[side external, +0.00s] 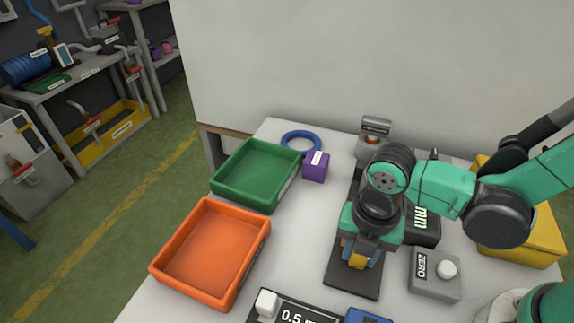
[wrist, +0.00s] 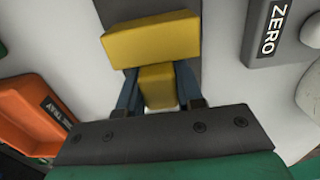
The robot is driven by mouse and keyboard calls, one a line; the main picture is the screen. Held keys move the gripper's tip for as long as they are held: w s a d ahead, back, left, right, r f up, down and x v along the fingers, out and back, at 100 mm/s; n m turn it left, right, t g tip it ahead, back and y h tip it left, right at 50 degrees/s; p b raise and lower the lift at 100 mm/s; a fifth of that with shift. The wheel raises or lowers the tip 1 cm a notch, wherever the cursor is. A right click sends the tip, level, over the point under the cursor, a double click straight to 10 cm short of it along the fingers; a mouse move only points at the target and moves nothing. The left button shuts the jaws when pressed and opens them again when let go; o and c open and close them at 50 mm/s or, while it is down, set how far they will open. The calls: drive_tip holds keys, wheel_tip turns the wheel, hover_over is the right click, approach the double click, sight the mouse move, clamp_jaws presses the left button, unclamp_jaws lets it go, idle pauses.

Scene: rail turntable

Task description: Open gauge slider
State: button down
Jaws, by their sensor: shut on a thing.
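The gauge slider has a yellow grip (wrist: 152,38) on a dark rail plate (side external: 345,283). In the wrist view, the wide yellow piece lies across the rail, with a narrower yellow part between my fingers. My gripper (wrist: 158,88) has its two blue fingers shut on that narrower part, one on each side. In the side view, my gripper (side external: 357,254) points down at the rail's near end, and a little yellow shows below it. My arm hides much of the rail and the slider's body.
A grey ZERO box (side external: 432,276) stands right of the rail. An orange tray (side external: 172,281) and green tray (side external: 237,202) lie left, with a purple cube (side external: 316,168) and blue ring (side external: 300,134) behind. A 0.5 display (side external: 290,314) is at front; a yellow box (side external: 530,252) is at right.

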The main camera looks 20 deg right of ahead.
drive_tip(key=c, duration=0.6)
unclamp_jaws()
drive_tip(key=shift+a, duration=0.1)
drive_tip(key=shift+o, duration=0.2)
drive_tip(key=shift+r, duration=0.1)
drive_tip(key=shift+r, duration=2.7)
drive_tip(key=shift+w+d+r+m, duration=0.1)
drive_tip(key=shift+d+r+m, duration=0.1)
drive_tip(key=shift+m, duration=0.2)
drive_tip(key=w+d+r+m+t, duration=0.2)
drive_tip(key=d+m, duration=0.4)
drive_tip(key=m, duration=0.7)
drive_tip(key=w+d+r+m+t, duration=0.2)
drive_tip(key=d+r+m+t, duration=0.2)
drive_tip(key=m, duration=0.9)
drive_tip(key=d+t, duration=0.1)
drive_tip(key=d, duration=0.1)
drive_tip(key=shift+w+d+r, duration=0.2)
drive_tip(key=shift+w+d, duration=0.05)
drive_tip(key=shift+d, duration=0.15)
